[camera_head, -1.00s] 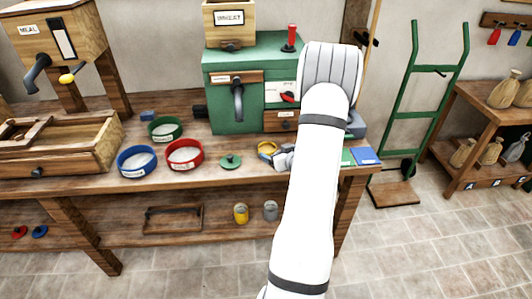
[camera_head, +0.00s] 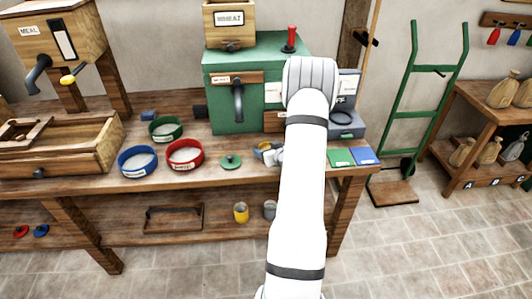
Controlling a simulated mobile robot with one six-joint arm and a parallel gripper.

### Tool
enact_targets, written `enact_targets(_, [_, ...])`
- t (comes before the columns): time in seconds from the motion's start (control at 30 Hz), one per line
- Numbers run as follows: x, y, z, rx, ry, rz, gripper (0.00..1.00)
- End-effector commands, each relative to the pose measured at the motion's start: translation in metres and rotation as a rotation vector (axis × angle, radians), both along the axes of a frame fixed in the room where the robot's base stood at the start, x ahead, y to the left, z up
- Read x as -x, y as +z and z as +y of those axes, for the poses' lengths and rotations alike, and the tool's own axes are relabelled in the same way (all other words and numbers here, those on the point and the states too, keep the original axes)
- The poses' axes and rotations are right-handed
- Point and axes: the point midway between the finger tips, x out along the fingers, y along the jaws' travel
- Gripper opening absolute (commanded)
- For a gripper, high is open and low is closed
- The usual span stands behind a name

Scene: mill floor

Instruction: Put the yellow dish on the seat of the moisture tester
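The yellow dish (camera_head: 261,147) is on the bench in front of the green machine, partly hidden by my gripper. My gripper (camera_head: 269,155) is low at the dish's right side, touching or almost touching it. Its fingers are small and mostly hidden, so I cannot tell whether they are open or shut on the dish. The moisture tester appears to be the blue-grey box (camera_head: 347,131) at the bench's right end, with an upright panel behind and a dark round seat (camera_head: 341,118) on top. My arm hides its left side.
The green machine (camera_head: 227,115) with a wheat hopper stands behind the dish. A green lid (camera_head: 231,162) lies just left of it; red (camera_head: 184,167), blue (camera_head: 137,173) and green (camera_head: 165,138) rimmed sieves are farther left. Green (camera_head: 341,158) and blue (camera_head: 364,156) cards lie before the tester.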

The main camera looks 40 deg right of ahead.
Motion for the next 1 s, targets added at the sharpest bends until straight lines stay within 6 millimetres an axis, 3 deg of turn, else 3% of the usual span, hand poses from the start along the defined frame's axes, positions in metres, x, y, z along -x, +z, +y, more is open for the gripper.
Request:
enact_targets(0.47, [0.0,0.0,-0.001,0.0,-0.001,0.0,0.34])
enact_targets(0.73, [0.0,0.009,-0.001,0.002,-0.001,-0.002,0.33])
enact_targets(1.0, [0.0,0.057,-0.001,0.004,-0.002,-0.004,0.33])
